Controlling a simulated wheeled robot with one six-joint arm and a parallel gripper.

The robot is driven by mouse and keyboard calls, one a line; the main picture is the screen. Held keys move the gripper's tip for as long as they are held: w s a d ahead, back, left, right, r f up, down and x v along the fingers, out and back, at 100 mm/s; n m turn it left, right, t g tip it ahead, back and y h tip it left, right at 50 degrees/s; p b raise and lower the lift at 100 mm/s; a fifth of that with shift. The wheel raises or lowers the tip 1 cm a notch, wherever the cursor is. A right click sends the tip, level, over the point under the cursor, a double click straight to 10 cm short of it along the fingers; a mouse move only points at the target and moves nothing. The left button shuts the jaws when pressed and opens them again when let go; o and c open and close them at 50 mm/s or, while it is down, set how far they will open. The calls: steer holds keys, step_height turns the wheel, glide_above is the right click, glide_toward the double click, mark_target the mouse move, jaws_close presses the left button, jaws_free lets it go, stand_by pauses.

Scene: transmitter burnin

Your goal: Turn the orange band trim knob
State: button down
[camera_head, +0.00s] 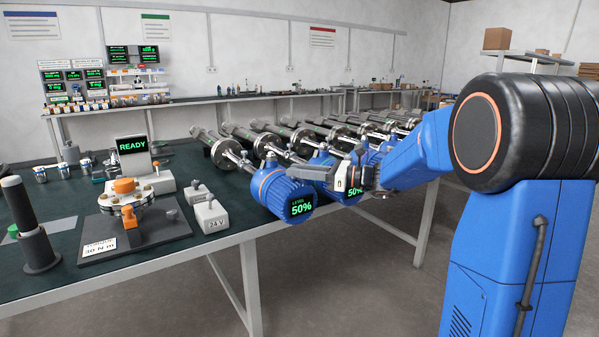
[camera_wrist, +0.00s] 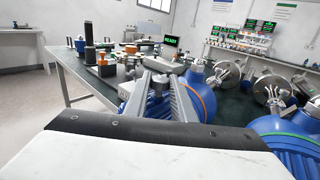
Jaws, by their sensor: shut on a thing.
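The blue transmitter with the orange band (camera_head: 281,192) stands at the bench's front edge in the head view, its display reading LEVEL 50%. It also shows in the wrist view (camera_wrist: 201,80), under my fingers. My gripper (camera_wrist: 160,82) reaches over its top from the right in the head view and is shut on the small grey trim knob (camera_wrist: 158,88). The fingers hide part of the knob, and its turned angle cannot be told.
A green-banded blue transmitter (camera_wrist: 290,143) stands close beside it, with several more in a row behind. A READY display (camera_head: 132,145), a 24 V box (camera_head: 211,217) and a fixture with an orange top (camera_head: 125,186) stand to the left. Floor in front is clear.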

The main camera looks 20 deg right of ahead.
steer(key=shift+w+n+g+y, duration=0.15)
steer(key=shift+n+g+y, duration=0.5)
steer(key=shift+g, duration=0.35)
steer(key=c, duration=1.5)
jaws_free()
steer(key=shift+d, duration=0.15)
steer(key=v, duration=1.7)
steer(key=shift+d, duration=0.1)
